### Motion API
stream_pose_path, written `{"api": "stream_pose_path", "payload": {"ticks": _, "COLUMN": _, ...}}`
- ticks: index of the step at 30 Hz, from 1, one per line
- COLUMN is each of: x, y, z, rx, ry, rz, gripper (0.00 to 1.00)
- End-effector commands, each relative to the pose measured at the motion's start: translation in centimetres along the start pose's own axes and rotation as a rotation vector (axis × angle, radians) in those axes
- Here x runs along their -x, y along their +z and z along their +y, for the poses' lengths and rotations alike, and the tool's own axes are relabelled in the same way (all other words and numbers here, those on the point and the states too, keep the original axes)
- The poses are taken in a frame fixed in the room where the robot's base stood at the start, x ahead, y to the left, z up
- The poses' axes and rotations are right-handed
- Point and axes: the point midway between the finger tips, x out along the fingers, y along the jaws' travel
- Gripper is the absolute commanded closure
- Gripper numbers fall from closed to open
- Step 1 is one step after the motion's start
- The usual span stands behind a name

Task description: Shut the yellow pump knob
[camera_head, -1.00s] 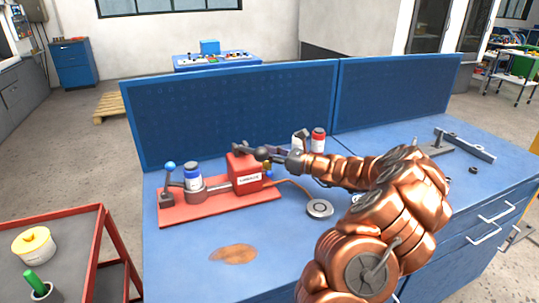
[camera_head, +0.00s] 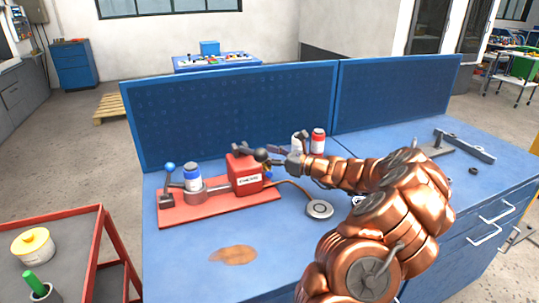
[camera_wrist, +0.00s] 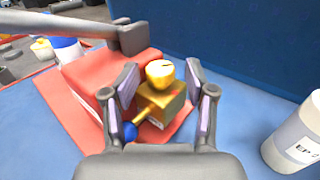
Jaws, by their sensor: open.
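The yellow pump knob (camera_wrist: 160,73) shows in the wrist view on top of a brass valve block (camera_wrist: 160,103) at the side of the red pump box (camera_wrist: 92,82). In the head view the red box (camera_head: 243,174) stands on a red base plate (camera_head: 215,207), and the knob is hidden or too small to make out. My gripper (camera_wrist: 162,95) is open, with one finger on each side of the knob and block in the picture. Whether the fingers touch them cannot be told. In the head view my gripper (camera_head: 276,157) is right of the red box.
A small blue-ended handle (camera_wrist: 131,130) sticks out from the block. A white bottle (camera_wrist: 298,135) stands at right. A round gauge (camera_head: 319,209) lies on the blue bench.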

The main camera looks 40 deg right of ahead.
Motion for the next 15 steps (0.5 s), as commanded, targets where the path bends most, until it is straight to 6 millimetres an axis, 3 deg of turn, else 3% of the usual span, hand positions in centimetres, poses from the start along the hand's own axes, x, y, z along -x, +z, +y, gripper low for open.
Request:
{"api": "stream_pose_path", "payload": {"ticks": 8, "x": 0.3, "y": 0.1, "z": 0.0, "rx": 0.000, "ry": 0.000, "rz": -0.001, "gripper": 0.44}}
{"api": "stream_pose_path", "payload": {"ticks": 15, "x": 2.8, "y": 0.1, "z": -0.1, "rx": 0.001, "ry": -0.003, "rz": -0.002, "gripper": 0.44}}
